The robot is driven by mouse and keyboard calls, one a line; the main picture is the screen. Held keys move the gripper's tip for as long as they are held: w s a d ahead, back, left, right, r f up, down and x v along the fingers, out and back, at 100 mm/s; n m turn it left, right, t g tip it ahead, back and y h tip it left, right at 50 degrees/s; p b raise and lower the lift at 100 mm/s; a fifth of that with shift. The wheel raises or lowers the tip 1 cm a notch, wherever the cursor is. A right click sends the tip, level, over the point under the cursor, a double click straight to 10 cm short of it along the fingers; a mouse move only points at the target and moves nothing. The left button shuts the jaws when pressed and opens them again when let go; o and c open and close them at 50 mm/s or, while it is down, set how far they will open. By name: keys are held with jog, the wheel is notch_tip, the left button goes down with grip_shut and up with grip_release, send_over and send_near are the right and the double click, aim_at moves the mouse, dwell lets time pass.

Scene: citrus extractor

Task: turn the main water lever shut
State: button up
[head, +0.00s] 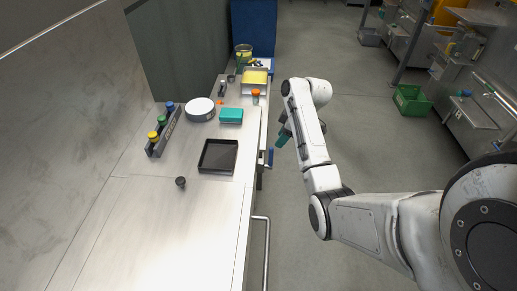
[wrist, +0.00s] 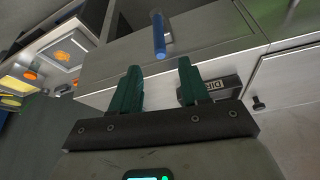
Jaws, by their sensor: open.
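The water lever with a blue grip shows in the wrist view (wrist: 159,38), sticking out from the metal front of the counter. In the head view the blue lever (head: 270,158) is at the counter's right edge. My gripper (wrist: 158,70) has two green fingers, open and with nothing between them. The lever appears beyond the fingertips and roughly in line with the gap, apart from them. In the head view my gripper (head: 284,138) hangs over the aisle just right of the counter edge, close to the lever. Its fingers are small there.
A dark tray (head: 218,156), a teal box (head: 231,116) and a round white lid (head: 200,109) stand on the counter. A rail (head: 266,250) runs along its front. A label reading "DIR" (wrist: 222,87) is behind the right finger. The aisle floor (head: 370,150) is clear.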

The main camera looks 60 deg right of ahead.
jog(key=f, duration=0.1)
send_over(269, 164)
jog(key=f, duration=0.8)
jog(key=shift+w+d+f, duration=0.25)
jog(key=shift+d+f, duration=0.15)
grip_shut()
